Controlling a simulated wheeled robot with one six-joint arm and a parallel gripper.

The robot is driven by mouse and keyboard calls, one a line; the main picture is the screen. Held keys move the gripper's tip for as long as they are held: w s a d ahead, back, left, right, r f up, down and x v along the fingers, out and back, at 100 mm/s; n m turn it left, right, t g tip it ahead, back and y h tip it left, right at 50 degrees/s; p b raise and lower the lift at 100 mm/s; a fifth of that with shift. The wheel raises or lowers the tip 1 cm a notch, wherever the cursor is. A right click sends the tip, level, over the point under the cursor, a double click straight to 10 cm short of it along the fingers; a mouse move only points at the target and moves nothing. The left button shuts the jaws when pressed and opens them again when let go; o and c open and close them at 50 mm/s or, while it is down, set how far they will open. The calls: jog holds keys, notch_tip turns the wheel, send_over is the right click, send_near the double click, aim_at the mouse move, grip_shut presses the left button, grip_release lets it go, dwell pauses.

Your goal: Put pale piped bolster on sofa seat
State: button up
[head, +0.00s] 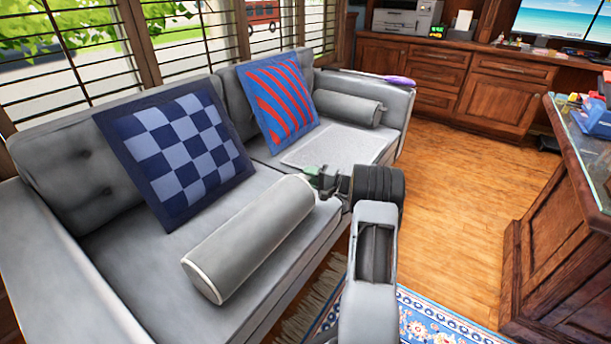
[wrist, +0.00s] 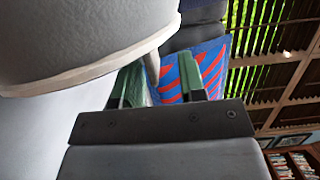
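The pale piped bolster (head: 250,238) is a light grey cylinder with light piping round its near end. In the head view it lies slantwise over the front of the grey sofa seat (head: 130,243); whether its full length touches the seat is unclear. My gripper (head: 318,176) is at the bolster's far end. In the wrist view the bolster (wrist: 80,35) fills the upper left, its piped edge close to my fingers. My gripper's two green-lined fingers (wrist: 163,80) stand apart, with a thin grey strip between them. The fingertips are partly hidden.
A blue checked cushion (head: 180,150) and a red-and-blue striped cushion (head: 280,102) lean on the backrest. A second grey bolster (head: 347,107) lies by the far armrest (head: 385,95). A patterned rug (head: 430,325) and clear wood floor (head: 450,200) are in front. A desk (head: 570,210) stands right.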

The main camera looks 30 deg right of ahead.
jog(key=p+v, duration=0.3)
jog(key=v, duration=0.9)
jog(key=shift+s+d, duration=0.1)
jog(key=shift+d, duration=0.05)
jog(key=s+a+r+n+g+h+p, duration=0.1)
jog(key=s+a+r+n+g+p, duration=0.3)
jog(key=a+r+p, duration=0.6)
jog(key=a+r+n+g+p, duration=0.1)
jog(key=a+r+g+p, duration=0.55)
jog(key=a+r, duration=0.6)
jog(key=s+a+r+n+h+p, duration=0.2)
jog(key=s+r+h+p, duration=0.1)
jog(key=s+r+p, duration=0.2)
jog(key=s+a+r+n+h+p, duration=0.2)
jog(key=s+r+p, duration=0.4)
jog(key=r, duration=0.6)
jog(key=s+a+r+n+h+p, duration=0.1)
jog(key=s+a+r+h+p, duration=0.3)
jog(key=r+p, duration=0.4)
jog(key=shift+s+a+r+n+h+p, duration=0.15)
jog(key=shift+s+r+n+h+p, duration=0.25)
jog(key=shift+s+p, duration=0.4)
jog(key=shift+f, duration=0.15)
